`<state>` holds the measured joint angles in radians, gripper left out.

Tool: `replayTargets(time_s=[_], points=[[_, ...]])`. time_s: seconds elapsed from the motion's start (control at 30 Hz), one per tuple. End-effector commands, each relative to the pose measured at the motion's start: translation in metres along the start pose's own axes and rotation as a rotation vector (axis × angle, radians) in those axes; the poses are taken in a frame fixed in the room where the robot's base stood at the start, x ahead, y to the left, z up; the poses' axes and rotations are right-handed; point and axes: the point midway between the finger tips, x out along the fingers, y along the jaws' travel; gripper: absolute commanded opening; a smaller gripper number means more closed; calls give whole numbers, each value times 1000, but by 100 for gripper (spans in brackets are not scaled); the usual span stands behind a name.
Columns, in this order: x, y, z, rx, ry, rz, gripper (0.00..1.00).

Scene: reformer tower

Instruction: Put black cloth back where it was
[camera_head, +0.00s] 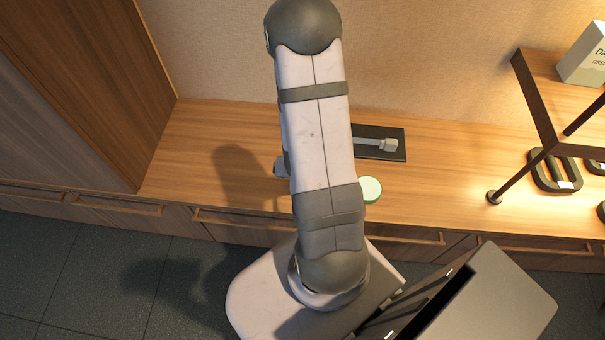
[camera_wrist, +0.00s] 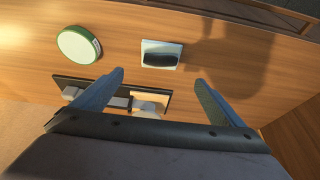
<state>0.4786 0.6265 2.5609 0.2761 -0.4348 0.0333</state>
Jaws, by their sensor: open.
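A small dark, rounded thing, which looks like the black cloth (camera_wrist: 160,59), lies on a small white square piece (camera_wrist: 161,46) in the wrist view. My gripper (camera_wrist: 160,82) is open and empty above the counter, its two fingers apart on either side of the picture. The dark thing lies beyond the fingertips, roughly between them, and is not touched. A black mat (camera_head: 395,155) with a pale grey tool (camera_head: 386,145) on it lies near the wall; in the wrist view it is partly behind my gripper. In the head view my arm hides the cloth.
A round green-rimmed tin (camera_wrist: 79,45) stands beside the white piece; its top also shows in the head view (camera_head: 370,188). A dark rack (camera_head: 530,100), black looped handles (camera_head: 553,172) and a tissue box (camera_head: 583,55) are at right. The wooden counter (camera_head: 190,150) is clear at left.

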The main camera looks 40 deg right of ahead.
Motion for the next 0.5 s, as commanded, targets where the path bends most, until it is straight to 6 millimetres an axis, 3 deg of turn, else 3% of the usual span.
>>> replayTargets(time_s=[0.13, 0.27, 0.5], points=[[-7, -11, -1, -28, -13, -21, 92], [-27, -38, 2, -110, -56, -72, 92], [-102, -92, 31, -397, -200, -172, 92]])
